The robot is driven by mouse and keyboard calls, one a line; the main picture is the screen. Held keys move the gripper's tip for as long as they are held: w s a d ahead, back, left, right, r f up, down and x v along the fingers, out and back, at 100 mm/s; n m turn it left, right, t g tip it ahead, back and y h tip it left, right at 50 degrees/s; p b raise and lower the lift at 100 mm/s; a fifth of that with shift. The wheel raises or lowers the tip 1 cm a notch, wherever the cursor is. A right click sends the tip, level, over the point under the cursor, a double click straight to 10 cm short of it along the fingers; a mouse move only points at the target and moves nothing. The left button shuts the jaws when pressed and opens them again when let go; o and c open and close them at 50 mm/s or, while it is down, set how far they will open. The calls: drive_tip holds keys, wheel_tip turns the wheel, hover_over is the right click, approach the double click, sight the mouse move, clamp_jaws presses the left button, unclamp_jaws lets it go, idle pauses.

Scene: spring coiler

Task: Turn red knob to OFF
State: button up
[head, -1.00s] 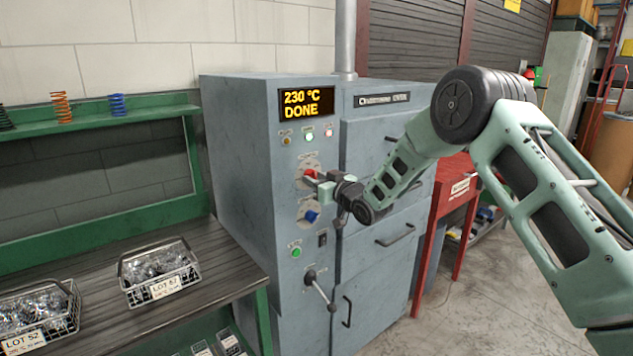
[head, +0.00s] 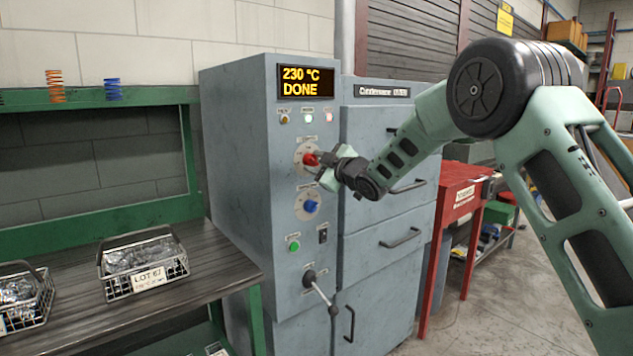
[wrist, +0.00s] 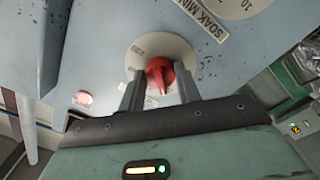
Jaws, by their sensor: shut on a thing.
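The red knob (head: 310,160) sits on a round pale dial on the grey oven's control panel, below a display (head: 306,82) reading 230 °C DONE. In the wrist view the red knob (wrist: 160,75) lies between my two fingers, its pointed end towards my palm. My gripper (head: 320,163) reaches the panel from the right and is shut on the knob. The dial (wrist: 140,52) shows around the knob, with its marks too small or hidden to read.
A blue knob (head: 311,206), a green button (head: 294,246) and a lever (head: 318,290) sit lower on the panel. Drawer handles (head: 402,238) stick out at the right.

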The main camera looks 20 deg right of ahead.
drive_tip(key=n+b, duration=0.2)
drive_tip(key=b, duration=0.1)
drive_tip(key=n+b, duration=0.3)
drive_tip(key=b, duration=0.1)
drive_tip(key=shift+f+n, duration=0.2)
drive_tip(key=shift+n, duration=0.1)
drive_tip(key=n+b, duration=0.4)
drive_tip(key=shift+r+n, duration=0.25)
drive_tip(key=shift+n, duration=0.05)
drive_tip(key=shift+b, duration=0.3)
drive_tip(key=o, duration=1)
drive_tip(key=shift+s, duration=0.1)
drive_tip(key=b+v, duration=0.1)
drive_tip(key=v, duration=1.6)
drive_tip(key=shift+s+b, duration=0.1)
drive_tip(key=shift+b, duration=0.25)
